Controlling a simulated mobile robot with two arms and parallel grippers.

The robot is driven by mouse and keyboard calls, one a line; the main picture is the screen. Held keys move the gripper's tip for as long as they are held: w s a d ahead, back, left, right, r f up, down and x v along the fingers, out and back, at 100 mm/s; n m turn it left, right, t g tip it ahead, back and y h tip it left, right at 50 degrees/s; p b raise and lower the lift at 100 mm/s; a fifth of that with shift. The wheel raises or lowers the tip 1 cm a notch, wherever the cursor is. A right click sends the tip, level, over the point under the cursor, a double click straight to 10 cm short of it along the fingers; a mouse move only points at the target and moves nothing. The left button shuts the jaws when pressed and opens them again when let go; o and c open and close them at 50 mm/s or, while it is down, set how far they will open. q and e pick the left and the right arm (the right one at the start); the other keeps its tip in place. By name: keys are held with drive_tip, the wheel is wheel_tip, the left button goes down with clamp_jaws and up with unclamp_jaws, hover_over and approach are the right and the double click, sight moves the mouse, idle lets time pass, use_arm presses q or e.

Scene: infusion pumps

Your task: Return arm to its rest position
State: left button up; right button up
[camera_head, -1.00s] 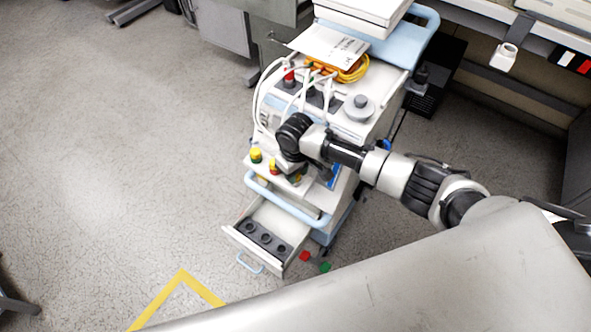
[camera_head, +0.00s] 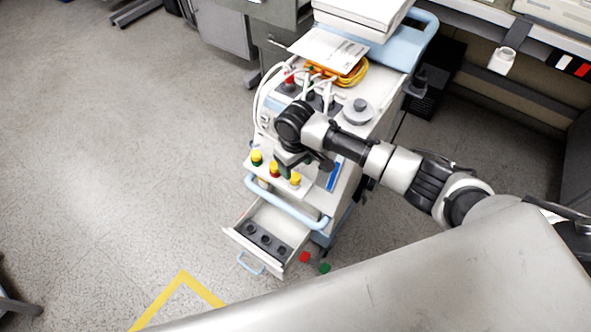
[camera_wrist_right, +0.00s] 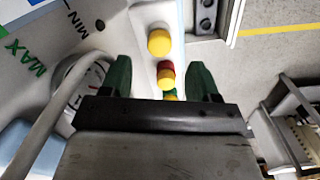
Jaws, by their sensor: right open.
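My right arm comes in from the right in the head view. Its gripper (camera_head: 291,163) is over the front of the cart (camera_head: 352,186), above and behind the yellow-topped vials on the front ledge. In the right wrist view the green fingers of the gripper (camera_wrist_right: 161,80) stand apart, with nothing held between them. Beyond them are a yellow cap (camera_wrist_right: 159,42), a red and yellow cap (camera_wrist_right: 166,76) and another yellow cap partly hidden by the gripper. In the head view the vials stand in a row: left (camera_head: 257,158), middle (camera_head: 274,169) and right (camera_head: 295,179). My left gripper is not seen.
An open drawer (camera_head: 243,236) with dark round sockets juts from the cart front. A blue handle (camera_head: 290,207) runs above it. A red cap (camera_head: 305,257) and a green cap (camera_head: 325,267) lie on the floor. White hoses (camera_head: 259,97) loop close left of the arm.

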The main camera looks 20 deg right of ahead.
wheel_tip(320, 180, up, 6)
drive_tip(key=s+a+f+t+y, duration=0.1)
drive_tip(key=s+a, duration=0.1)
drive_tip(key=s, duration=0.5)
drive_tip(key=s+a+f+t+y, duration=0.1)
drive_tip(key=s+a+f+y, duration=0.15)
drive_tip(key=s, duration=0.35)
drive_tip(key=s+d+r+m+t+h, duration=0.1)
drive_tip(key=s+d+r+h, duration=0.1)
drive_tip(key=s+d, duration=0.4)
drive_tip(key=s+d+r+m+t+h, duration=0.1)
drive_tip(key=s+d+r+m, duration=0.2)
drive_tip(key=s, duration=0.5)
wheel_tip(320, 180, down, 21)
drive_tip(key=d+n+g+p, duration=0.1)
drive_tip(key=n+g+p, duration=0.1)
drive_tip(key=p, duration=0.3)
drive_tip(key=s+d+f+g+p, duration=0.1)
drive_tip(key=s+d+f+p, duration=0.2)
drive_tip(key=s+f, duration=1)
drive_tip(key=s+p, duration=0.1)
drive_tip(key=s, duration=0.2)
drive_tip(key=shift+s, duration=0.4)
drive_tip(key=shift+h, duration=0.25)
